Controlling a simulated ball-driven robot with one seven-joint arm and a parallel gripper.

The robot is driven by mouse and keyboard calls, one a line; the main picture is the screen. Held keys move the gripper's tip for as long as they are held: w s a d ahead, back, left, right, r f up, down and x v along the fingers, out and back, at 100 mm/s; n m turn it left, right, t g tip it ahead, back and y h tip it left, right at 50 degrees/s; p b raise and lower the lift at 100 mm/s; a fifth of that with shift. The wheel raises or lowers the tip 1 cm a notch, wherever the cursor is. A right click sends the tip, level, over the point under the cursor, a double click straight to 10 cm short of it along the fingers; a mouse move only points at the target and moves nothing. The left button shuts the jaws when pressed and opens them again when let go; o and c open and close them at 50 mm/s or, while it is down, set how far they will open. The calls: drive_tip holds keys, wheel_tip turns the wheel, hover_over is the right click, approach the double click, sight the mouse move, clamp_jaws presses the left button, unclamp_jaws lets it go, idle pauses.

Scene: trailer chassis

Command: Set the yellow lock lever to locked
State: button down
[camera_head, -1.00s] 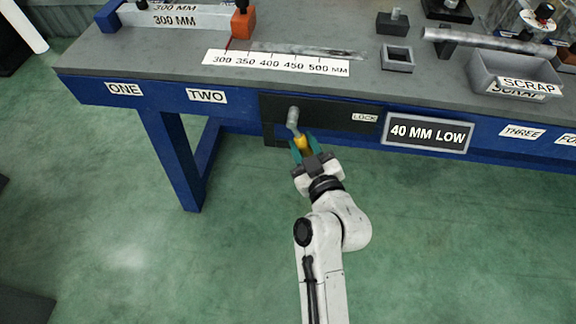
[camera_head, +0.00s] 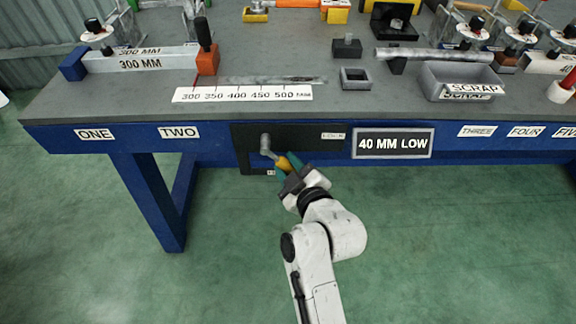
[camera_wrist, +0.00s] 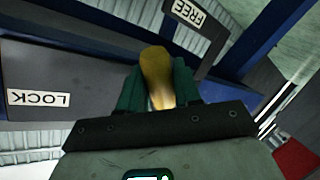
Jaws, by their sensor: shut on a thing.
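The yellow lock lever (camera_head: 283,163) hangs from a grey pivot (camera_head: 265,142) on the dark plate of the bench front. It points down and to the right in the head view. My gripper (camera_head: 287,168) is shut on its yellow end, with the teal fingers on either side of it. In the wrist view the yellow grip (camera_wrist: 157,75) sits between the fingers. The LOCK label (camera_head: 333,136) is to the upper right of the lever on the plate. The FREE label (camera_wrist: 188,12) shows in the wrist view; in the head view a small label below the pivot is partly hidden.
The blue bench frame (camera_head: 210,140) runs above my arm, with a leg (camera_head: 150,200) at left. A "40 MM LOW" sign (camera_head: 393,144) is mounted right of the plate. Green floor in front of the bench is clear.

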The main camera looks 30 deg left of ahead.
drive_tip(key=c, duration=1.2)
unclamp_jaws()
drive_tip(key=shift+o, duration=0.2)
drive_tip(key=p+v, duration=0.1)
drive_tip(key=v, duration=1)
drive_tip(key=shift+f, duration=0.1)
drive_tip(key=shift+c, duration=0.5)
